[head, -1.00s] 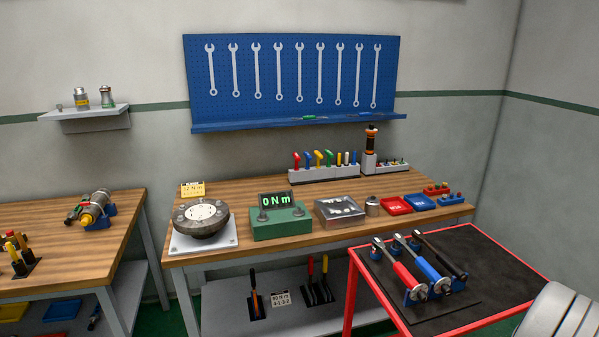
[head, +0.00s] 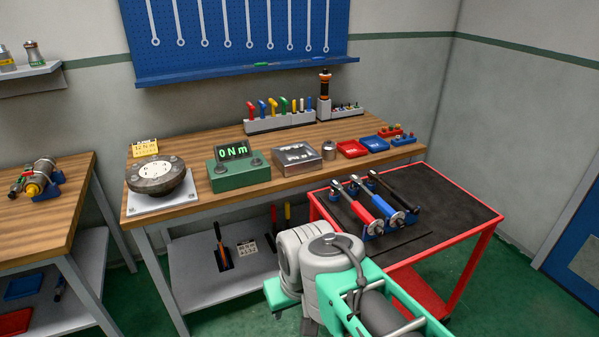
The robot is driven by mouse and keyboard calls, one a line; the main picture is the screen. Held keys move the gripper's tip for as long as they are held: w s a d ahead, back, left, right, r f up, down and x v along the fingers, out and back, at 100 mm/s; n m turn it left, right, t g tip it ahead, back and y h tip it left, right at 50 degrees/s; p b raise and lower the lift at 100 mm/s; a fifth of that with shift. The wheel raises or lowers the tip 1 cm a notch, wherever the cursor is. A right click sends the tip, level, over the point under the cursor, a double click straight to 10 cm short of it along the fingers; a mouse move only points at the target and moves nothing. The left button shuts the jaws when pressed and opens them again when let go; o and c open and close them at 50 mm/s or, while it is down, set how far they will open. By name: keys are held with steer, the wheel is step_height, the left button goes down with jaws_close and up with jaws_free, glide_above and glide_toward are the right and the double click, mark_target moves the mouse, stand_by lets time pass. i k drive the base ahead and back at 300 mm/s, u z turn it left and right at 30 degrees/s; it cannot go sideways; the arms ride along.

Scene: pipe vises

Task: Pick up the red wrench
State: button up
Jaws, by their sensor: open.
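The red wrench (head: 361,212) is in the head view, on the black mat top of the red cart (head: 466,247). It has a red grip and a silver ratchet head, and lies slanted in a holder with its head toward the far left. It is the leftmost of three wrenches. A blue wrench (head: 387,208) and a black wrench (head: 402,194) lie beside it, to its right. My arm, grey and teal, shows at the bottom, in front of the cart and below the red wrench. The fingers of my gripper cannot be made out.
A wooden bench (head: 313,178) stands behind and left of the cart. It bears a green torque display (head: 240,173), a round dial device (head: 156,176), a metal box (head: 296,158), and red (head: 352,149) and blue (head: 374,143) trays. The cart's right side is bare.

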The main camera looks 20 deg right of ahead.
mark_target(336, 188)
steer(key=u, duration=0.05)
steer(key=k, duration=0.4)
steer(key=u, duration=0.55)
steer(key=i, duration=1.1)
steer(key=z, duration=0.85)
steer(key=i, duration=0.45)
steer(key=z, duration=0.35)
